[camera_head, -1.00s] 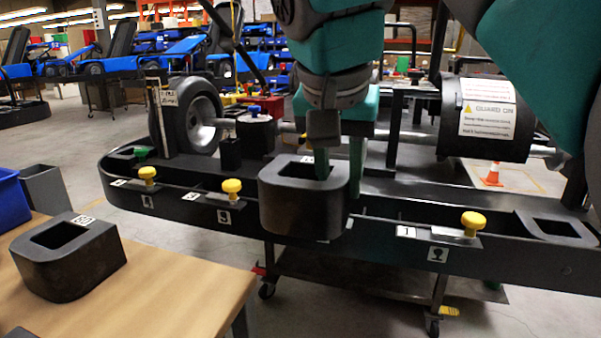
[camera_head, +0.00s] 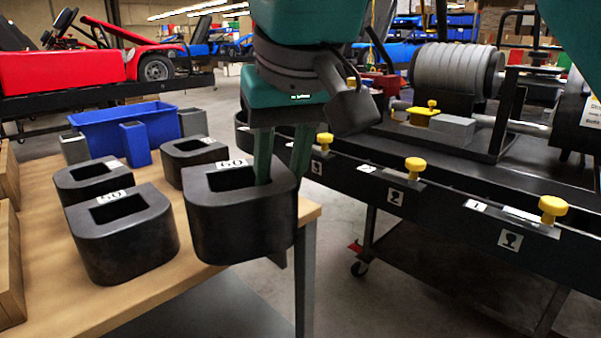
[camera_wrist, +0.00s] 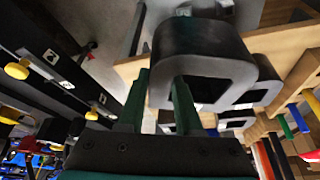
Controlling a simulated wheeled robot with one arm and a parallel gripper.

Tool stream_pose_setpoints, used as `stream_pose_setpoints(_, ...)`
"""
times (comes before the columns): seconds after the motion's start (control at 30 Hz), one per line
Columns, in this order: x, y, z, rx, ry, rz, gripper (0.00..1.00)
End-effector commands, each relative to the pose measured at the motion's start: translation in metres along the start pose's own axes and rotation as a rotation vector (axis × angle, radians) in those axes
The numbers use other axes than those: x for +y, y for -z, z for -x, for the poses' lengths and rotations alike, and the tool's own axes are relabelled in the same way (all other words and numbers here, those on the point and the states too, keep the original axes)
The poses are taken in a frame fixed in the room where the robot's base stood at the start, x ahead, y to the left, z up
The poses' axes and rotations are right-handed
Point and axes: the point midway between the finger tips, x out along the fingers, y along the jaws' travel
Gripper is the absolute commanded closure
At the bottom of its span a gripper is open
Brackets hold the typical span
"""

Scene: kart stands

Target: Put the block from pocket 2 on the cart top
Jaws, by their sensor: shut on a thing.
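My gripper (camera_head: 282,160) is shut on a wall of a dark block (camera_head: 240,222) labelled 60. One finger is inside the block's opening and the other is outside its right wall. The held block overlaps the right end of the wooden top (camera_head: 120,300) in the head view; I cannot tell whether it touches it. In the wrist view, the block (camera_wrist: 205,52) hangs at my gripper (camera_wrist: 160,95), with the wooden top (camera_wrist: 275,45) behind it. The pocket marked 2 (camera_head: 396,198) is on the dark kart stand to the right; its inside is hidden.
Several similar dark blocks stand on the wooden top, the nearest (camera_head: 120,235) labelled 50 and just left of the held one. A blue bin (camera_head: 100,124) stands behind. Wooden pieces (camera_head: 8,260) line the left edge. Yellow knobs (camera_head: 414,168) stick up along the stand.

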Motion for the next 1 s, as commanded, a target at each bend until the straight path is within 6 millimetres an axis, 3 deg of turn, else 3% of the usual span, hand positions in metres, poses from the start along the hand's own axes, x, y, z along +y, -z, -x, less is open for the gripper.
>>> stream_pose_setpoints(0.2, 0.009, 0.043, -0.021, -0.001, 0.002, -0.003, 1.00)
stream_pose_setpoints(0.6, 0.023, 0.109, -0.057, 0.000, 0.000, -0.004, 1.00)
stream_pose_setpoints(0.8, 0.027, 0.126, -0.065, 0.001, 0.001, -0.004, 1.00)
stream_pose_setpoints(1.0, 0.028, 0.127, -0.069, 0.000, 0.000, -0.005, 1.00)
